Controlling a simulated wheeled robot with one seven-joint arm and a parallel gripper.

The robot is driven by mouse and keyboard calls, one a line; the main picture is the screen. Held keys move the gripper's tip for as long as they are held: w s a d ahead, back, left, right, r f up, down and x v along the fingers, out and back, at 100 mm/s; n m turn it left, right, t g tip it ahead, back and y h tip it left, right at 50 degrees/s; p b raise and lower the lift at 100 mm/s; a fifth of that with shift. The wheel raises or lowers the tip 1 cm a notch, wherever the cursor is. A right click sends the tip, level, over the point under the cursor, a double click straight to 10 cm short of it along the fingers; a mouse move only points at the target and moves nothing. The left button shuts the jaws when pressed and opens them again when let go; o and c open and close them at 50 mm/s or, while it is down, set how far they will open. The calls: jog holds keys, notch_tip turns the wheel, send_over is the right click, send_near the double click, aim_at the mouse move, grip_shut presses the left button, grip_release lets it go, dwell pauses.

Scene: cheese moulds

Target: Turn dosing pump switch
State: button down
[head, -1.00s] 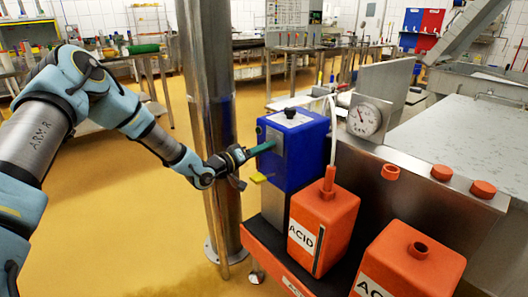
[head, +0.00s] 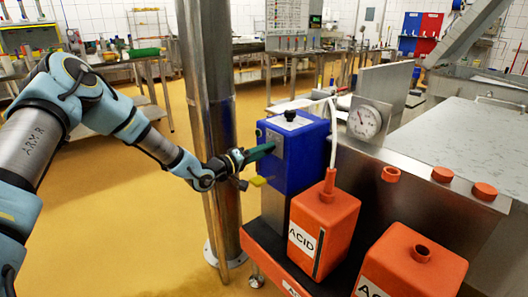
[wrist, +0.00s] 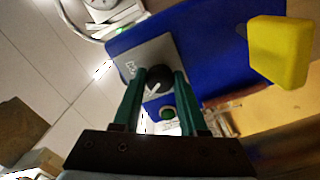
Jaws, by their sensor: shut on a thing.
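The dosing pump (head: 307,165) is a blue box with a grey front panel, standing on a grey block beside the orange jugs. Its switch, a round black knob with a white pointer line (wrist: 158,79), is on the panel in the wrist view. My gripper (head: 270,148) is at the panel from the left. Its green fingers (wrist: 157,88) are on either side of the switch and shut on it. The switch is hidden by the fingers in the head view. A green round button (wrist: 167,113) shows between the fingers.
A yellow block (head: 258,181) juts out below my gripper; it is close on the right in the wrist view (wrist: 280,52). Orange ACID jugs (head: 323,225) stand right of the pump. A steel post (head: 212,120) rises just behind my forearm.

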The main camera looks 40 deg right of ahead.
jog(key=shift+c, duration=2.3)
grip_release()
jog(key=a+b, duration=0.1)
jog(key=a, duration=1)
jog(key=shift+w, duration=0.35)
dwell(3.5)
